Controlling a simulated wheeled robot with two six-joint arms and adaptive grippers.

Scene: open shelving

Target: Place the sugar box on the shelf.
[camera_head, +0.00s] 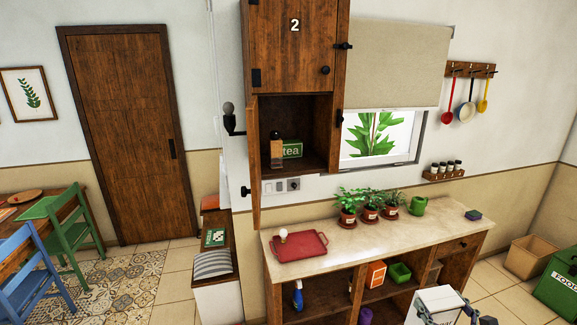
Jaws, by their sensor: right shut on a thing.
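A white box (436,296), which I take for the sugar box, is at the bottom edge, right of centre. My right gripper (441,309) is shut on it, with dark fingers at its sides. My left gripper is not in view.
The counter (365,238) carries a red tray (300,247), several potted plants (369,205) and a green watering can (418,205). The lower shelves hold an orange box (376,274), a green bin (400,272) and a blue spray bottle (298,297). An open cabinet door (254,165) juts out.

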